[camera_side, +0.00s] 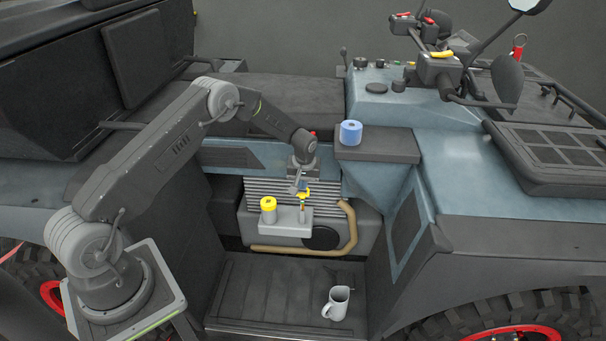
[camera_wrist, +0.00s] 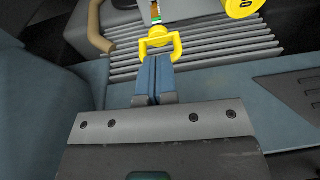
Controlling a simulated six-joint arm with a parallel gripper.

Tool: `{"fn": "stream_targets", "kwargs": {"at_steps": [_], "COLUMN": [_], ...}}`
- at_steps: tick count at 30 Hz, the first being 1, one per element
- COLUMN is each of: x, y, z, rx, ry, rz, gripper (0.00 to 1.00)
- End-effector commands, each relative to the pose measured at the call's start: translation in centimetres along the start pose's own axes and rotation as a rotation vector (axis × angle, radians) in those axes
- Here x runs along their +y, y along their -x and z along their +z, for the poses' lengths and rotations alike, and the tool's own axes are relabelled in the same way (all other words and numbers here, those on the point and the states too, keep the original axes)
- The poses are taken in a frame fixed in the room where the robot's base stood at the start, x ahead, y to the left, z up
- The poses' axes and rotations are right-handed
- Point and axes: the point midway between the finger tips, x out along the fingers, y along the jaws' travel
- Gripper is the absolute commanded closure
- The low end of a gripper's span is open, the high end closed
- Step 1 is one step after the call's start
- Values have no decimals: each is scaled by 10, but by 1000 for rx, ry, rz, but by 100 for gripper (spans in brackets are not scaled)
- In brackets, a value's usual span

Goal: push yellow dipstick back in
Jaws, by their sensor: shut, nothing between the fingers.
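The yellow dipstick (camera_side: 303,193) stands at the right end of a small grey block on the engine, with its handle above the block and part of its shaft showing below the handle. In the wrist view the yellow loop handle (camera_wrist: 160,43) lies just beyond my fingertips. My gripper (camera_side: 302,184) is shut and empty, pointing down right above the handle. In the wrist view the blue fingers of my gripper (camera_wrist: 153,60) are together and overlap the loop's near edge; I cannot tell whether they touch it.
A yellow-capped filler (camera_side: 268,207) stands left of the dipstick on the grey block (camera_side: 286,222). A tan hose (camera_side: 349,228) curves around the engine's right side. A blue roll (camera_side: 351,133) sits on a dark shelf.

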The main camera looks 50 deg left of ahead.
Motion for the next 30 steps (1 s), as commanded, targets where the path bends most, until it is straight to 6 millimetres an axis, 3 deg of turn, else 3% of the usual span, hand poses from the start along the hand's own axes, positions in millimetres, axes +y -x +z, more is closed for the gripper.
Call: {"fn": "stream_targets", "kwargs": {"at_steps": [1,6,11,23,26,30], "x": [0,2,3,3,3,3], "y": [-16,-49,-60,-60,-51,-23], "z": [4,10,12,13,13,11], "rx": [-5,-1,1,2,1,4], "ry": [-2,-2,-1,-1,-1,-1], "rz": [-2,-1,1,2,1,2], "gripper": [100,100,100,100,100,100]}}
